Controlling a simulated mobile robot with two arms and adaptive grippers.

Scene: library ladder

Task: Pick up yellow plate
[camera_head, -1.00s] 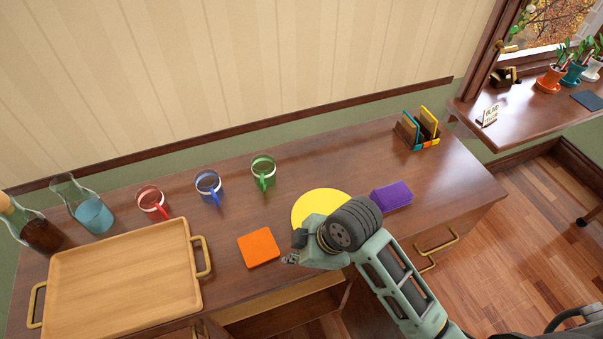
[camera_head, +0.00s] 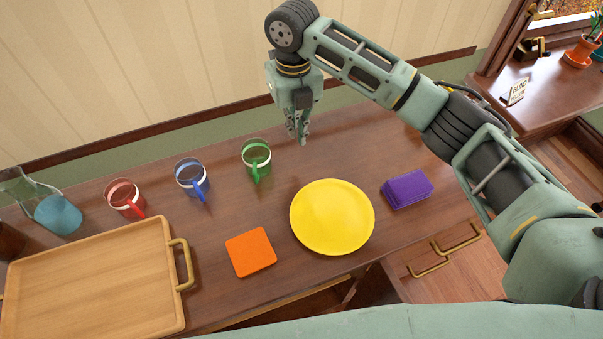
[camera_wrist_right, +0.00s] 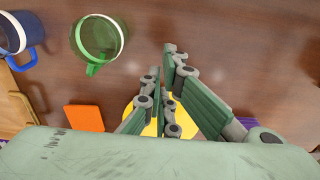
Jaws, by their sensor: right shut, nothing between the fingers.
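The yellow plate (camera_head: 332,217) lies flat on the wooden desk, between the orange square and the purple stack. In the right wrist view the yellow plate (camera_wrist_right: 186,122) shows partly, behind the fingers and my wrist. My right gripper (camera_head: 303,138) is raised over the back of the desk, pointing down, apart from the plate and to the right of the green mug. Its fingers (camera_wrist_right: 161,62) are shut and empty. My left gripper is not in view.
A green mug (camera_head: 256,160), blue mug (camera_head: 192,179) and red mug (camera_head: 124,198) stand along the back. A wooden tray (camera_head: 95,290) is at left. The orange square (camera_head: 250,252) and purple stack (camera_head: 407,188) flank the plate. The desk (camera_head: 345,150) behind the plate is clear.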

